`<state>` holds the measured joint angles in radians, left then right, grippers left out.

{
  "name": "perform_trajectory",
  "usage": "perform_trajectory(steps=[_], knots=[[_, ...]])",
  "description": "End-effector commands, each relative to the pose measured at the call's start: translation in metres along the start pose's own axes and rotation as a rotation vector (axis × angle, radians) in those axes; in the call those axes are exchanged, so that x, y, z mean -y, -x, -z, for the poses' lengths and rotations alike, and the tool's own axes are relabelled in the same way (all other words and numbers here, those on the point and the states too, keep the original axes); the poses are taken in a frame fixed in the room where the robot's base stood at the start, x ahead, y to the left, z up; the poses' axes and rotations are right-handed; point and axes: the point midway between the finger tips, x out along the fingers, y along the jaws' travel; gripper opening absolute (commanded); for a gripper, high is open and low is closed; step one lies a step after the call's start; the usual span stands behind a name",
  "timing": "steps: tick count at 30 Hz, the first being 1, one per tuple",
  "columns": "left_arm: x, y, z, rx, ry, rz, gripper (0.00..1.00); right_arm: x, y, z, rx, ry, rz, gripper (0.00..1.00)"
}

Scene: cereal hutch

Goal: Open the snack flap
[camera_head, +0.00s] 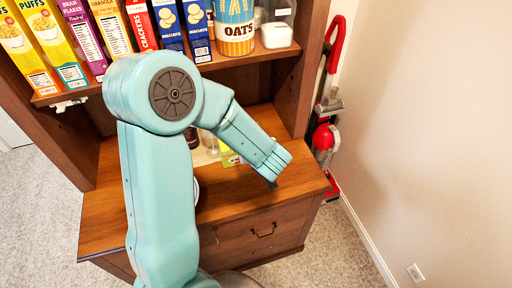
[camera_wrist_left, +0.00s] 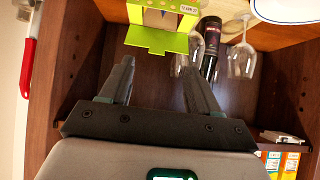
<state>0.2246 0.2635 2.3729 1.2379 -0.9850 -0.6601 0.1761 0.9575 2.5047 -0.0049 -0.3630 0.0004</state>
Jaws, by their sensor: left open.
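The snack box (camera_wrist_left: 133,36) is green and yellow and shows at the top of the left wrist view, cut off by the frame edge. Its bright green flap (camera_wrist_left: 157,41) stands out from the box, with an opening (camera_wrist_left: 160,18) beside it. My left gripper (camera_wrist_left: 157,75) is open and empty, its fingertips just short of the flap with a gap visible. In the head view my left gripper (camera_head: 271,181) is over the cabinet top, and only a green piece of the box (camera_head: 229,156) shows behind my arm. My right gripper is in neither view.
A dark bottle (camera_wrist_left: 209,48) and wine glasses (camera_wrist_left: 241,59) stand close beside the box. Cereal boxes (camera_head: 100,30) and an oats canister (camera_head: 235,28) line the shelf above. The wooden counter (camera_head: 285,203) is bare at the front right.

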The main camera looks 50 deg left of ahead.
Motion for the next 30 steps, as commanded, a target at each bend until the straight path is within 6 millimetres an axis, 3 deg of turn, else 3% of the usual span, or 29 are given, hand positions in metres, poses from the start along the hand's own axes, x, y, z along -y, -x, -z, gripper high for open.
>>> perform_trajectory(steps=[3,9,15,23,28,29,30], knots=[[-0.001,0.034,0.002,-0.001,-0.001,-0.007,0.62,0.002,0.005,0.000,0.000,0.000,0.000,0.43],[-0.001,0.073,0.001,-0.001,-0.001,-0.005,0.62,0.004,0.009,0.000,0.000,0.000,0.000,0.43],[0.000,0.088,0.000,0.000,-0.002,0.000,0.62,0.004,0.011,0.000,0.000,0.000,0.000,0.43],[0.000,0.089,0.000,0.000,-0.001,0.001,0.62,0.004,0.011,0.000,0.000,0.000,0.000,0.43],[0.003,0.088,0.003,-0.012,-0.087,0.012,0.06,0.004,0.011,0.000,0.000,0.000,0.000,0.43],[0.004,0.088,0.006,-0.027,-0.130,0.022,0.00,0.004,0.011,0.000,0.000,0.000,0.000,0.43],[0.006,0.089,0.012,-0.057,-0.201,0.035,0.00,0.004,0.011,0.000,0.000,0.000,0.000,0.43]])
